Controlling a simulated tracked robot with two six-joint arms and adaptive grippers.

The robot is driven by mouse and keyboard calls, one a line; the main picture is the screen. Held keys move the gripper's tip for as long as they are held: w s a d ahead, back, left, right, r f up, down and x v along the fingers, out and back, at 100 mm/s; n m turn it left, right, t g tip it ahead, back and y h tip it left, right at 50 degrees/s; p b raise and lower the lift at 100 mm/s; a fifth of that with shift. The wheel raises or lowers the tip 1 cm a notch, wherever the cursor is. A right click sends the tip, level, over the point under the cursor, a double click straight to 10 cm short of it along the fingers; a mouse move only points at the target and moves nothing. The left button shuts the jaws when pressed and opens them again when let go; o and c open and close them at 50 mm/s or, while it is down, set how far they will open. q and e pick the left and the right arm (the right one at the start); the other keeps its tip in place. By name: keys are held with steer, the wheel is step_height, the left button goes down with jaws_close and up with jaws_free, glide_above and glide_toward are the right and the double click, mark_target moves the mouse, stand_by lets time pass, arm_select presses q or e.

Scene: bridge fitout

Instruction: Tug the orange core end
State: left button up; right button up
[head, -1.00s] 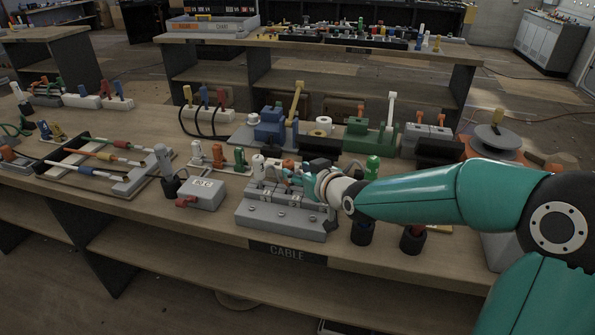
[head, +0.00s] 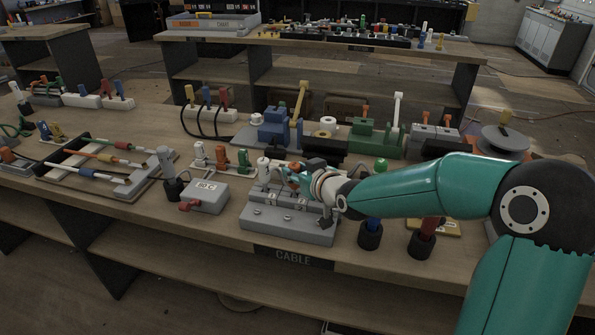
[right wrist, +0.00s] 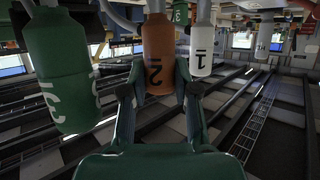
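In the right wrist view, which appears upside down, the orange core end (right wrist: 158,58), marked 2, stands between the two fingers of my right gripper (right wrist: 159,78). The fingers lie against its two sides, shut on it. The green core end (right wrist: 62,75), marked 3, is to the left, and the white core end (right wrist: 202,45), marked 1, is just right of the right finger. In the head view my right gripper (head: 306,180) is over the grey terminal block (head: 288,222); the orange core end is mostly hidden there. My left gripper is not in view.
A grey box (head: 208,195) with a red knob stands left of the block. Dark cups (head: 370,236) stand to its right. Behind are a blue tool (head: 273,125) and a green tool (head: 375,138). A cable board (head: 110,185) lies at the left.

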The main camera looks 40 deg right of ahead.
jaws_close()
steer(key=shift+r, duration=0.35)
stand_by(0.4)
steer(key=shift+d+b, duration=0.1)
steer(key=shift+b, duration=0.4)
stand_by(0.7)
steer(key=shift+f, duration=0.1)
stand_by(0.3)
steer(key=o, duration=0.9)
jaws_free()
steer(key=shift+o, duration=0.5)
steer(key=shift+f, duration=0.15)
steer(key=shift+s, duration=0.1)
